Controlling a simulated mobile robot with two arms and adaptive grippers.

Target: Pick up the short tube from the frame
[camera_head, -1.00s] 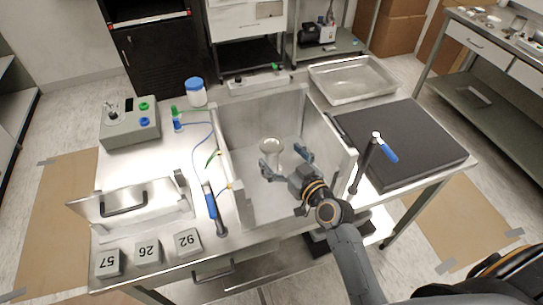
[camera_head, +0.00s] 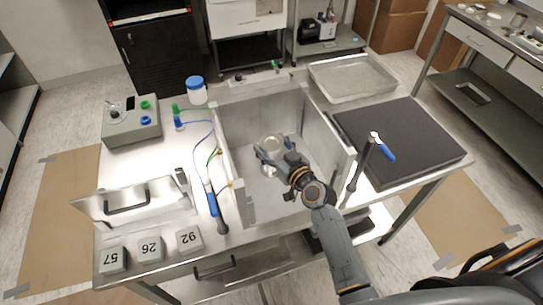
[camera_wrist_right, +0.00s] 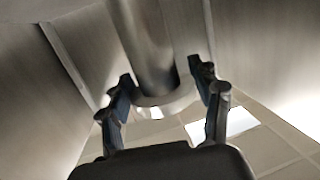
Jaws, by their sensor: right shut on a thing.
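The short tube (camera_head: 271,142) is a pale metal piece with a round flange, inside the open metal box-shaped frame (camera_head: 243,197). In the right wrist view the tube (camera_wrist_right: 145,45) runs away from the camera, its flange near the fingers. My right gripper (camera_head: 276,150) reaches into the box and is shut on the tube. In the wrist view its two fingers (camera_wrist_right: 160,84) stand on either side of the tube. Part of the tube is hidden by the gripper in the head view. I cannot tell whether the tube is still attached. My left gripper is not in view.
The box walls stand close around my right gripper. A black slab (camera_head: 410,140) and a dark-handled tool (camera_head: 358,165) are to its right. A metal tray (camera_head: 352,78) is behind. A control box (camera_head: 131,120), a lid with a handle (camera_head: 150,198) and numbered blocks (camera_head: 150,249) are left.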

